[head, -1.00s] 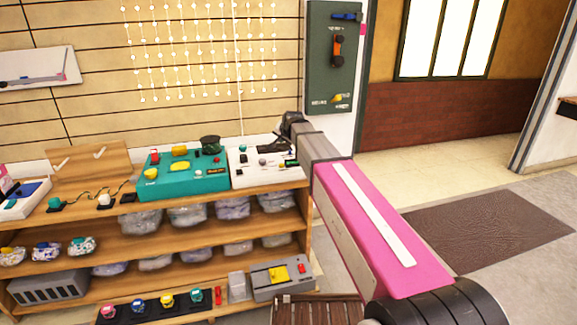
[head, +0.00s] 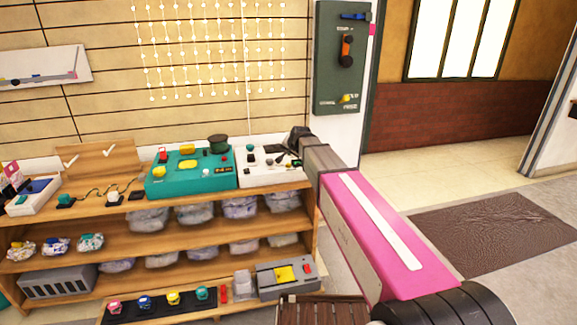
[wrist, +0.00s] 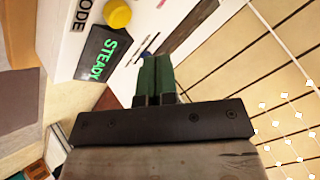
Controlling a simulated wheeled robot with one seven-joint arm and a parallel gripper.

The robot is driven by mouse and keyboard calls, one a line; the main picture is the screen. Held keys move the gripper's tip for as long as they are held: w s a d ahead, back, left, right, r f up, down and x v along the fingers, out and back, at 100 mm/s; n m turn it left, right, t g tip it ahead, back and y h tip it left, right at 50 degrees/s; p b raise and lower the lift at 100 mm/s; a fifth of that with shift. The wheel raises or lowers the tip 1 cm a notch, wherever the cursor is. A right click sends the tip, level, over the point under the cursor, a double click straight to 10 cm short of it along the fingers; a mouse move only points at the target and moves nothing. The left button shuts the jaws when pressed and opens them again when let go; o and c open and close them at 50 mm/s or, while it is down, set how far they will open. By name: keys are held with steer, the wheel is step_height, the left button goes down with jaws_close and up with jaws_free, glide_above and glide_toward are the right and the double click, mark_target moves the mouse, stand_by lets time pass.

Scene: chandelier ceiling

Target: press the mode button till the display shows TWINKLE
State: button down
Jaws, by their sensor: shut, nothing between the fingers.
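The white control box (head: 248,180) stands on the shelf top, partly behind my arm in the head view. In the wrist view its white face (wrist: 62,45) carries a round yellow button (wrist: 117,14) beside the lettering "ODE", cut by the frame edge. In that view the fingers lie to the right of the display and below the button, apart from the button. In the head view the fingertips cannot be made out.
A teal control box (head: 190,178) stands left of the white box. Behind them strings of small lights (head: 210,50) hang on the slatted wall. A dark green panel (head: 340,60) is on the wall at right. Open floor lies at right.

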mark_target(290, 164)
steer(key=shift+f, duration=1.35)
steer(key=shift+f, duration=0.15)
stand_by(1.0)
steer(key=shift+f, duration=0.25)
steer(key=shift+f, duration=0.5)
stand_by(0.8)
steer(key=shift+r, duration=0.9)
steer(key=shift+r, duration=2.55)
